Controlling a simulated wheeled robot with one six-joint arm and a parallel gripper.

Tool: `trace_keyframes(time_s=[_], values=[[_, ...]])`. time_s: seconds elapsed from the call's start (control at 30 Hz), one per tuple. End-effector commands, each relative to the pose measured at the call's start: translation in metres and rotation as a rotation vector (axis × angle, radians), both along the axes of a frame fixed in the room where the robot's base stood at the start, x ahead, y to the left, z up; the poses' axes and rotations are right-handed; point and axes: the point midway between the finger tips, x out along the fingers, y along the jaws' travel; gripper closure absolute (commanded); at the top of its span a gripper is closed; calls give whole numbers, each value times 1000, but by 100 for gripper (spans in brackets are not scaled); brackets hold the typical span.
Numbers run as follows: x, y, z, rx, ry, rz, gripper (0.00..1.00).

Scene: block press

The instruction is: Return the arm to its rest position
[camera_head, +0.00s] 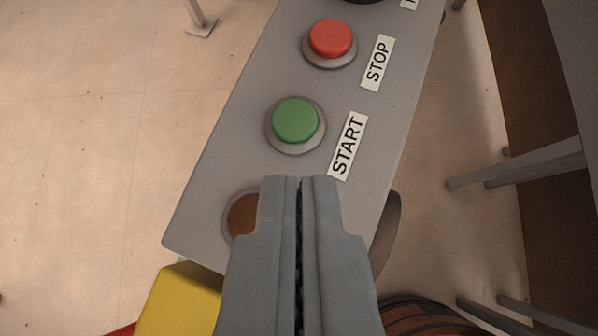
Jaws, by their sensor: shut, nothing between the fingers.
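My gripper (300,180) is shut and empty, with its two grey fingers side by side at the bottom middle of the view. Its tips show just below the green START button (296,120) on the grey control panel (235,145). I cannot tell how far above the panel they are. A brown round part (243,215) in a grey ring on the panel is partly hidden behind the left finger.
A red STOP button (330,38) sits farther up the panel, with a black part (368,1) cut off above it. A yellow object (180,302) is at lower left, a brown round object (425,316) at lower right. Metal legs (520,165) stand at right. Open floor (90,150) lies left.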

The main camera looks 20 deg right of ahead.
Motion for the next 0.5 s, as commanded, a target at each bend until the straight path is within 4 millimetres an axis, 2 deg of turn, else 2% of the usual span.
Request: trace_keyframes(time_s=[0.17, 0.27, 0.5], values=[[-11, -3, 2, 5, -11, 26, 100], [-29, -9, 5, 13, -33, 71, 100], [-87, -21, 9, 22, -120, 216, 100]])
